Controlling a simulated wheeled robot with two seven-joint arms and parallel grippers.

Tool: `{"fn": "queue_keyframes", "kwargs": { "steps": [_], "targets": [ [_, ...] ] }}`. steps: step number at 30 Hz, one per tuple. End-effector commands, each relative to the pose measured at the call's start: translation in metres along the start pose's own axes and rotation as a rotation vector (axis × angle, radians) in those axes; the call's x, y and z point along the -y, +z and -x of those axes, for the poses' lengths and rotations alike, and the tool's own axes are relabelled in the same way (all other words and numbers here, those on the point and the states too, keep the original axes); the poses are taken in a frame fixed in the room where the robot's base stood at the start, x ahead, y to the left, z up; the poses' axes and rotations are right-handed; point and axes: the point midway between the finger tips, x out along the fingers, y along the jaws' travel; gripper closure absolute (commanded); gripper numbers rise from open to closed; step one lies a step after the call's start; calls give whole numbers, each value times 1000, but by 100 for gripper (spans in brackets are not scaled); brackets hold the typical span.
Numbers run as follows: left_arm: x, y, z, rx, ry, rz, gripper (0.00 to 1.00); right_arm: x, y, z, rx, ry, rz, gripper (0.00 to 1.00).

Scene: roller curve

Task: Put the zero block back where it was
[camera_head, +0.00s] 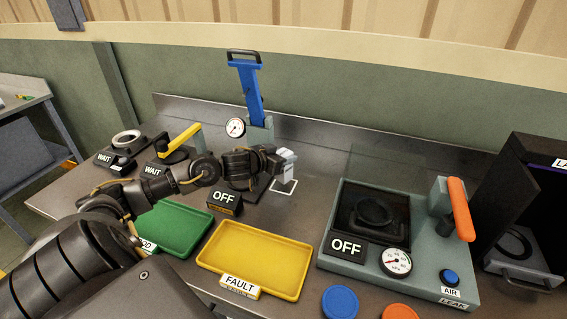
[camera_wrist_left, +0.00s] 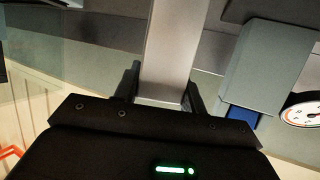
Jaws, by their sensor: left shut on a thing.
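The zero block (camera_head: 286,170) is a pale grey metal block, upright behind the white square outline (camera_head: 290,190) on the bench. In the head view its lower end overlaps the outline's back edge; I cannot tell whether it touches the bench. My left gripper (camera_head: 277,160) comes in from the left and is shut on the block. In the left wrist view the block (camera_wrist_left: 176,50) stands between the dark fingers (camera_wrist_left: 165,95). My right gripper is not in view.
A blue-handled press with a gauge (camera_head: 235,127) stands just behind the gripper. A small OFF sign (camera_head: 224,197) is in front. The green tray (camera_head: 178,232) and yellow FAULT tray (camera_head: 265,258) lie nearer. The leak tester (camera_head: 340,262) is at right. Bench right of the outline is clear.

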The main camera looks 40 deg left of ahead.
Motion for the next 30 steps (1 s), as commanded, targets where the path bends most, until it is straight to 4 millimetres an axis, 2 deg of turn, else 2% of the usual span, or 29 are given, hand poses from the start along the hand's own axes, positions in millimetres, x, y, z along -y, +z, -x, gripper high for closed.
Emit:
{"fn": "queue_keyframes", "kwargs": {
  "steps": [2, 6, 17, 18, 22, 30],
  "targets": [
    [-2, 11, -3, 3, 3, 2, 100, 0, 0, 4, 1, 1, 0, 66],
    [-1, 20, -7, -1, 2, 1, 100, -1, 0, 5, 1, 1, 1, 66],
    [-1, 23, -8, -1, 2, 1, 100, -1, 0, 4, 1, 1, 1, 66],
    [-2, 25, -8, 4, 2, 0, 54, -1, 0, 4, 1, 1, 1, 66],
    [-2, 25, -8, 4, 2, 0, 37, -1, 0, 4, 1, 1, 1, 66],
    [-2, 24, -8, 3, 2, 0, 37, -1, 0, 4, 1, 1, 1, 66]
  ]
}}
